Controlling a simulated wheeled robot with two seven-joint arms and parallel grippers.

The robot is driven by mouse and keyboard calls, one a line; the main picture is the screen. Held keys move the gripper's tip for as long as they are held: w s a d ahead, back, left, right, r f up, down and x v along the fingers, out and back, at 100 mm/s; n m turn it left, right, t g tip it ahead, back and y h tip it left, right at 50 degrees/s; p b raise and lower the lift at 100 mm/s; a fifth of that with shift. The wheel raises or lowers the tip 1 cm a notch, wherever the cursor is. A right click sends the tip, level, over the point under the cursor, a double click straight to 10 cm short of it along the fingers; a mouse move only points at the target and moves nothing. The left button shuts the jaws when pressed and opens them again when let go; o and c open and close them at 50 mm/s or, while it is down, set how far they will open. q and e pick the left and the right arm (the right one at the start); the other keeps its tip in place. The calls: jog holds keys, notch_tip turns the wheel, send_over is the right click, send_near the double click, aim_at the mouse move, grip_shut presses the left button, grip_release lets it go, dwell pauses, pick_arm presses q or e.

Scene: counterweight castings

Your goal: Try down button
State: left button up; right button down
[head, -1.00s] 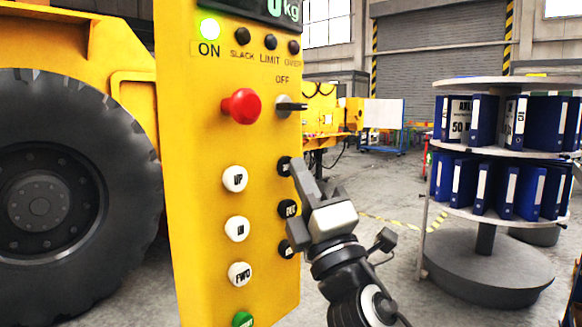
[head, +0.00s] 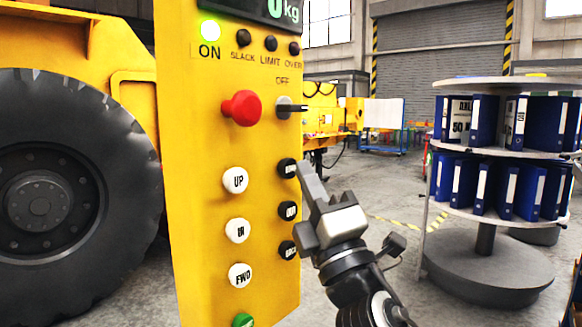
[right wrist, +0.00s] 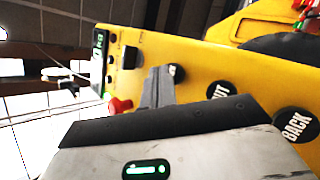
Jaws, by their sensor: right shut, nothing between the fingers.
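The yellow control panel (head: 200,130) stands upright in the head view. In the right wrist view the shut fingers (right wrist: 158,86) partly hide the DOWN button (right wrist: 178,73). My left gripper is in neither view.
The black OUT (head: 287,211) and BACK (head: 287,250) buttons sit close below. White UP (head: 235,181), IN and FWD buttons are to their left. A red knob (head: 241,107) and the lit green ON lamp (head: 209,29) are above. A binder carousel (head: 487,270) stands at right.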

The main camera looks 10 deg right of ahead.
jog(key=shift+s+d, duration=0.2)
jog(key=shift+s, duration=0.05)
jog(key=s+d, duration=0.1)
jog(key=s, duration=0.1)
jog(key=s+d, duration=0.2)
jog(key=shift+p, duration=0.35)
dwell(3.1)
